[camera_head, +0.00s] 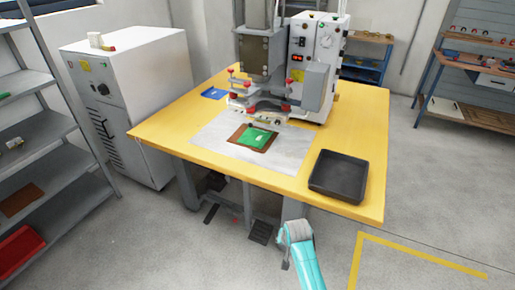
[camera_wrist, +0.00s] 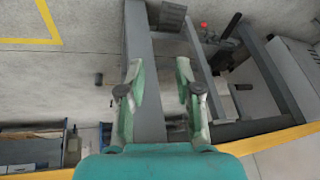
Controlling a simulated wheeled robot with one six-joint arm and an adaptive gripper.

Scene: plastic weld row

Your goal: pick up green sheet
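The green sheet (camera_head: 257,137) lies on a brown sheet (camera_head: 238,133) on the light metal plate (camera_head: 212,134) of the yellow table (camera_head: 160,123), in front of the welding machine. Only my arm shows low in the head view, in front of the table; the fingers cannot be made out there. In the wrist view my gripper (camera_wrist: 160,88) has its two fingers wide apart with nothing between them. It faces the table's underframe and the floor. The green sheet is not in the wrist view.
A black tray (camera_head: 338,176) stands on the table's front right. The welding machine (camera_head: 300,70) rises behind the green sheet, with red-knobbed clamps (camera_head: 240,85) near it. A blue sheet (camera_head: 214,93) lies at the back left. A white cabinet (camera_head: 130,100) stands left of the table.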

